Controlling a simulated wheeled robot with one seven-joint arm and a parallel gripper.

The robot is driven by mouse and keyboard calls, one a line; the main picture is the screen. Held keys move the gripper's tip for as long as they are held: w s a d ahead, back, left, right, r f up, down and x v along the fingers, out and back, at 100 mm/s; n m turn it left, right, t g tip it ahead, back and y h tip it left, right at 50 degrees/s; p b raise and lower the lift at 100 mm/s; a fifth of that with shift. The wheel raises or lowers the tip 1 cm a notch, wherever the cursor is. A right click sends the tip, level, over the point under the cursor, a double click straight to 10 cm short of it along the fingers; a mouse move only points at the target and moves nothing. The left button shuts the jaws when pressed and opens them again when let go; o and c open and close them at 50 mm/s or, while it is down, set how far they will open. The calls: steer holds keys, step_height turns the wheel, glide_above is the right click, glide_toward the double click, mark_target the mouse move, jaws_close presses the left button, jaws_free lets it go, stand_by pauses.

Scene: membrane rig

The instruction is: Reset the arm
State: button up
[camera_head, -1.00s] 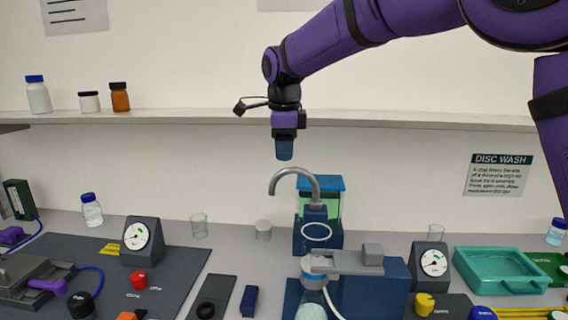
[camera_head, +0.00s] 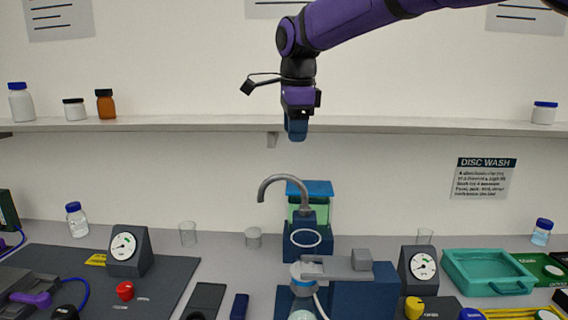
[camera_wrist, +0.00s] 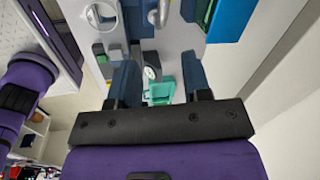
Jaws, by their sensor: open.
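My gripper (camera_head: 296,130) hangs pointing down from the purple arm, in front of the wall shelf and above the curved grey tap. In the wrist view its two blue fingers (camera_wrist: 158,88) stand apart with nothing between them. The bench lies well below, and my gripper touches nothing there.
A grey tap (camera_head: 285,183) and a blue-lidded green tank (camera_head: 318,188) stand under my gripper. The shelf (camera_head: 200,124) carries several bottles. A gauge (camera_head: 128,250), a second gauge (camera_head: 420,265) and a teal tray (camera_head: 490,285) stand on the bench. The air around my gripper is clear.

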steer(key=s+d+r+n+t, duration=0.1)
steer(key=s+d+n, duration=0.3)
steer(key=s+d, duration=0.5)
steer(key=s+d+n, duration=0.4)
steer(key=s+d, duration=0.2)
steer(key=d, duration=0.6)
steer(key=s+d+f+n+t, duration=0.1)
steer(key=s+d+f+n, duration=0.3)
steer(key=s, duration=0.4)
steer(key=s+d+f+n+t, duration=0.1)
steer(key=s+d+f+n, duration=0.2)
steer(key=s, duration=0.5)
step_height(320, 180, down, 2)
steer(key=shift+s+d+f+n, duration=0.2)
steer(key=shift+s+d+n, duration=0.2)
steer(key=shift+d, duration=0.25)
